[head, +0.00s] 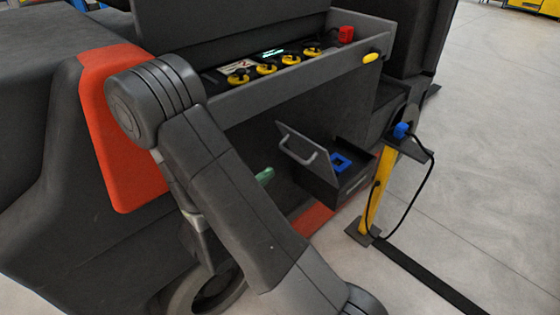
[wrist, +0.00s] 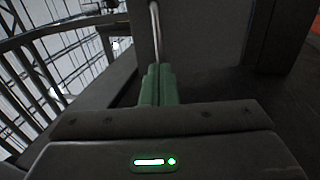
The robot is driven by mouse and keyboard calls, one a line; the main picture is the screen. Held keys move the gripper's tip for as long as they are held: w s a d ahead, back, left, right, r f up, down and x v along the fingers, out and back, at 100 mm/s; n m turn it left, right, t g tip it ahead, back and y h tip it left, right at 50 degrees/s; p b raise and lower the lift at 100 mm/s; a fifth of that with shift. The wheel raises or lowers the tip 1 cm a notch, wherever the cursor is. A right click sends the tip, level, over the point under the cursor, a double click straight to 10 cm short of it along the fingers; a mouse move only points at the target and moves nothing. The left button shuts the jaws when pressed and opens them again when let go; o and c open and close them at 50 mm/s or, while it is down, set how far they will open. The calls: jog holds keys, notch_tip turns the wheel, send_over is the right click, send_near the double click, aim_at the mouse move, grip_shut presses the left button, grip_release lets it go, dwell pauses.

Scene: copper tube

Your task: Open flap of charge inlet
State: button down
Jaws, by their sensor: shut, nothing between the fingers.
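The charge inlet (head: 335,192) is a dark box low on the vehicle's side, with a blue socket (head: 341,163) showing. Its flap (head: 306,139), a grey panel with a pale bar handle (head: 299,155), stands swung up away from the socket, tilted. My gripper (head: 265,176) shows as a green fingertip left of the flap, partly hidden by my arm. In the wrist view my green fingers (wrist: 158,84) are shut and empty. The handle (wrist: 155,30) rises just beyond their tips against the grey flap (wrist: 203,45); whether they touch it I cannot tell.
A yellow post (head: 373,190) with a blue plug (head: 401,130) and a hanging black cable (head: 424,180) stands right of the inlet. A panel with yellow knobs (head: 266,69) overhangs it. The floor at right is mostly clear.

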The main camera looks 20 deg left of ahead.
send_near(300, 141)
jog(key=shift+w+d+f+p, duration=0.2)
jog(key=shift+w+f+p, duration=0.1)
jog(key=shift+w, duration=0.4)
jog(key=shift+w+d+f+p, duration=0.15)
jog(key=shift+w+d+f, duration=0.1)
jog(key=shift+w, duration=0.45)
jog(key=shift+r, duration=0.1)
jog(key=shift+w+d+r+g+y+p, duration=0.2)
jog(key=shift+w+r+g+p, duration=0.1)
jog(key=shift+r+g+p, duration=0.2)
jog(key=shift+w+d+r+g+y+p, duration=0.1)
jog(key=shift+w+r+g+y+p, duration=0.1)
jog(key=shift+w+r+g+p, duration=0.3)
jog(key=shift+w+d, duration=0.25)
jog(key=shift+w, duration=0.15)
jog(key=shift+w+d+r+b, duration=0.15)
jog(key=shift+w+r+b, duration=0.25)
jog(key=shift+b, duration=0.05)
